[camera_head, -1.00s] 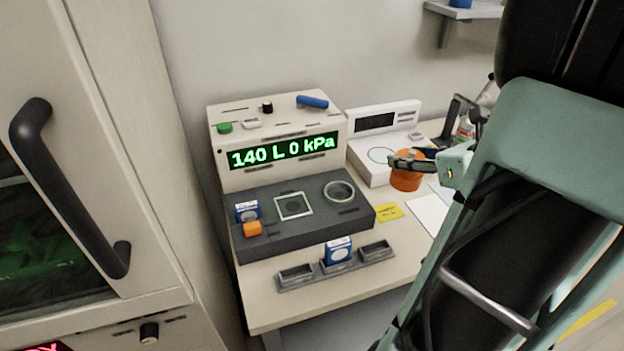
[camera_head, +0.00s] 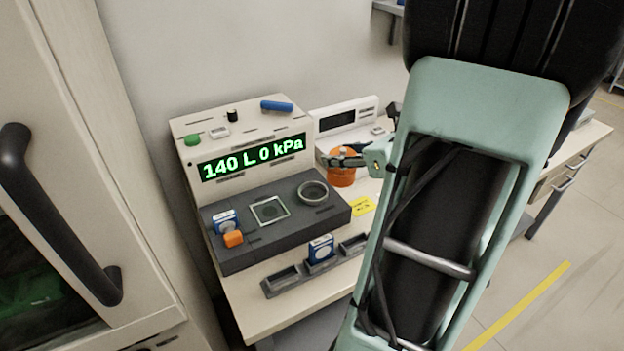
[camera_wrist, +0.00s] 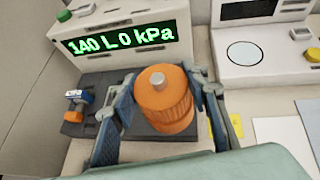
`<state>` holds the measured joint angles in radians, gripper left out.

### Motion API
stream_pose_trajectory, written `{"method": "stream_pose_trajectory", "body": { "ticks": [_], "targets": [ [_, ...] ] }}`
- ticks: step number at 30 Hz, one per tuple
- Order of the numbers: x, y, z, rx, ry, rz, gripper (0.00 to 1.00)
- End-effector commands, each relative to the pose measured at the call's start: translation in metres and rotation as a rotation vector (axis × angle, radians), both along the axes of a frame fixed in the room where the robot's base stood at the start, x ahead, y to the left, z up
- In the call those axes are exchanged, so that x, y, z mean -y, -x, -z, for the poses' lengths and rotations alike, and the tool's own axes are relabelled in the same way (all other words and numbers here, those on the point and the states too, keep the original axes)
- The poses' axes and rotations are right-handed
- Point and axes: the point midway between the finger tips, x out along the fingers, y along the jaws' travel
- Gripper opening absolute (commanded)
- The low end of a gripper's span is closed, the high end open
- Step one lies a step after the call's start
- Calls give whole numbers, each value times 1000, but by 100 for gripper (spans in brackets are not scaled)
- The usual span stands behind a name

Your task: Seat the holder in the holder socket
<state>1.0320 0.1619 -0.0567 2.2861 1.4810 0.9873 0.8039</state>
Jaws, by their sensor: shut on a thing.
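The holder is an orange ribbed cylinder (camera_head: 341,170) with a small grey knob on top, seen in the wrist view (camera_wrist: 166,112). My gripper (camera_wrist: 163,96) is shut on it, with one finger on each side, and holds it about upright. The holder socket looks to be the pale round ring (camera_head: 313,192) at the right of the classifier's dark deck (camera_head: 292,222). In the head view the holder appears just behind and right of this ring, apart from it. In the wrist view the ring is hidden, probably behind the holder.
The classifier (camera_head: 185,150) shows "140 L 0 kPa". A square frame (camera_head: 269,210), a blue-white box (camera_head: 224,221) and an orange block (camera_head: 233,239) are on the deck. A tray (camera_head: 283,281) holds another blue-white box (camera_head: 320,248). A white balance (camera_wrist: 270,75) stands behind right.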

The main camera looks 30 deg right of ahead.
Motion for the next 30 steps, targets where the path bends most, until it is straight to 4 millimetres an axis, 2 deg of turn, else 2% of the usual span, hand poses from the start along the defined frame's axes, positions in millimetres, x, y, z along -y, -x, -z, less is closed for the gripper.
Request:
{"method": "stream_pose_trajectory", "body": {
  "ticks": [1, 5, 6, 12, 22, 26, 30],
  "targets": [
    [-4, -12, 5, 3, -1, -4, 0],
    [-11, -41, 18, 3, -1, -4, 0],
    [-12, -47, 26, 2, -4, -3, 0],
    [-17, -71, 56, 3, -2, -1, 0],
    [-22, -89, 79, 3, -2, -1, 0],
    [-21, -88, 98, 3, -3, 1, 0],
    [-21, -89, 106, 4, 0, 1, 0]
  ]
}}
